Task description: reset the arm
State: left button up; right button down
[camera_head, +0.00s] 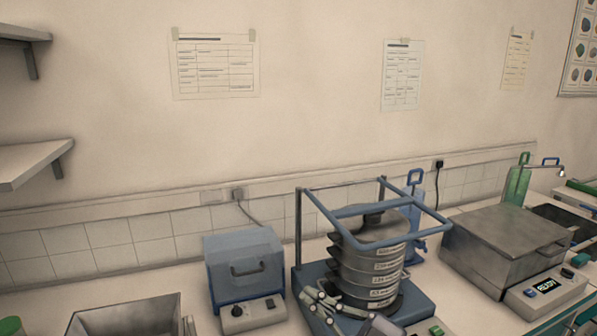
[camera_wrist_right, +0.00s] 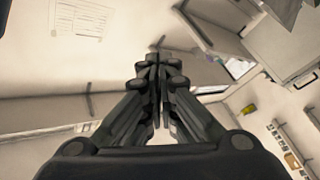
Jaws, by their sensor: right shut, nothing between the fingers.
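My right gripper (camera_head: 312,296) shows low in the middle of the head view, in front of the stacked sieves (camera_head: 372,265) of a blue-framed sieve shaker. Whether it touches the shaker cannot be told. In the right wrist view my right gripper (camera_wrist_right: 157,62) has its fingers together with nothing between them. A small grey jointed piece at the bottom edge of the head view, right of the metal basin, looks like the tip of my left gripper (camera_head: 188,326); its jaw state is hidden.
A blue box device (camera_head: 245,268) stands left of the shaker frame (camera_head: 299,230). An open metal basin (camera_head: 128,318) is at lower left. A grey lidded metal unit (camera_head: 505,245) stands on the right. Wall shelves (camera_head: 35,162) jut out at left.

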jog(key=w+d+f+m+t+h, duration=0.2)
jog(key=d+f+m+t+h, duration=0.45)
jog(key=d+m+h, duration=0.55)
jog(key=s+d+f+m+g+h, duration=0.45)
jog(key=s+f+g+h, duration=0.2)
jog(key=f, duration=0.45)
jog(key=s+d+f+g+y, duration=0.1)
jog(key=s+f+g, duration=0.4)
jog(key=s, duration=0.6)
jog(key=s+f+g+y, duration=0.1)
jog(key=s+f+g, duration=0.2)
jog(key=s+f, duration=0.55)
jog(key=s+f+g, duration=0.2)
jog(key=s+f, duration=0.1)
jog(key=f, duration=2.1)
pick_arm(q)
jog(key=shift+w, duration=0.3)
pick_arm(e)
jog(key=s+d+f+n+g, duration=0.1)
jog(key=s+d+f, duration=0.2)
jog(key=s+f, duration=1.3)
jog(key=shift+s+f+h, duration=0.3)
jog(key=shift+s+h, duration=0.05)
jog(key=shift+s, duration=0.35)
